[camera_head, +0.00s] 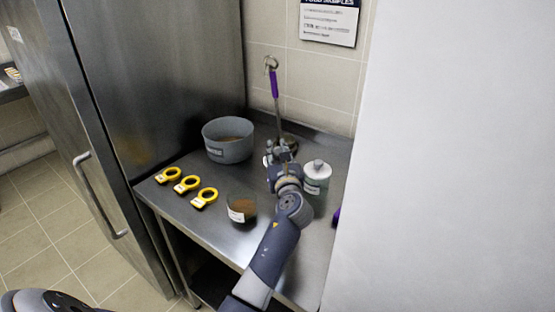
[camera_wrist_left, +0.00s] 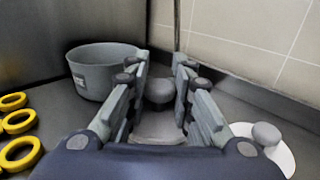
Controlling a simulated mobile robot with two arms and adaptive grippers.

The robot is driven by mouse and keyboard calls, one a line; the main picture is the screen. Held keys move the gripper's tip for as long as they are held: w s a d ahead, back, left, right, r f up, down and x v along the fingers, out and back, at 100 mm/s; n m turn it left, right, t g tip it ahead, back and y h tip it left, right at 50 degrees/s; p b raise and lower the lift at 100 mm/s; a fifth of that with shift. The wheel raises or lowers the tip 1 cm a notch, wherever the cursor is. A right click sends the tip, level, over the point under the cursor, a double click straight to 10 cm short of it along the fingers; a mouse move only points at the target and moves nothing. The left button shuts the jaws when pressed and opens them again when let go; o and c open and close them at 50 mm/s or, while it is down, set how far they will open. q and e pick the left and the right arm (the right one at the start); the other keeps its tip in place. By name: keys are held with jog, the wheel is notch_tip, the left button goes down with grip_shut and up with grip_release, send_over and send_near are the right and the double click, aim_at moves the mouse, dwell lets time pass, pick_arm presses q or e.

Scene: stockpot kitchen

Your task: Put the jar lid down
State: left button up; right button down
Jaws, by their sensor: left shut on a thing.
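My left gripper (camera_head: 281,150) is over the back right part of the steel table and is shut on the jar lid. In the left wrist view, the lid's round grey knob (camera_wrist_left: 158,91) sits between the fingers (camera_wrist_left: 158,85), with part of its pale disc below. The gripper hides most of the lid in the head view, and I cannot tell whether it touches the table. An open glass jar (camera_head: 241,209) with brown contents and a white label stands in front of the gripper. My right gripper is not in view.
A grey pot (camera_head: 228,152) stands at the back left. Several yellow rings (camera_head: 187,184) lie along the left side. A lidded container (camera_head: 316,183) stands close right of the gripper. A purple-handled utensil (camera_head: 274,83) rises behind it. A white panel (camera_head: 450,170) bounds the right.

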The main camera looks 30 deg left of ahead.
aim_at(278, 159)
pick_arm(q)
notch_tip(278, 159, down, 2)
jog(key=shift+f, duration=0.15)
jog(key=shift+f+b, duration=0.3)
jog(key=shift+f, duration=0.1)
jog(key=shift+c, duration=0.2)
jog(key=o, duration=1)
jog(key=shift+s, duration=0.1)
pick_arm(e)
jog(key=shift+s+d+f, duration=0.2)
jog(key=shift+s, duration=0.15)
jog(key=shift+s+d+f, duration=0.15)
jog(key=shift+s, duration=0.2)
pick_arm(q)
jog(key=shift+r, duration=0.1)
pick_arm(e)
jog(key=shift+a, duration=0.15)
pick_arm(q)
jog(key=shift+r, duration=0.35)
jog(key=v, duration=1.2)
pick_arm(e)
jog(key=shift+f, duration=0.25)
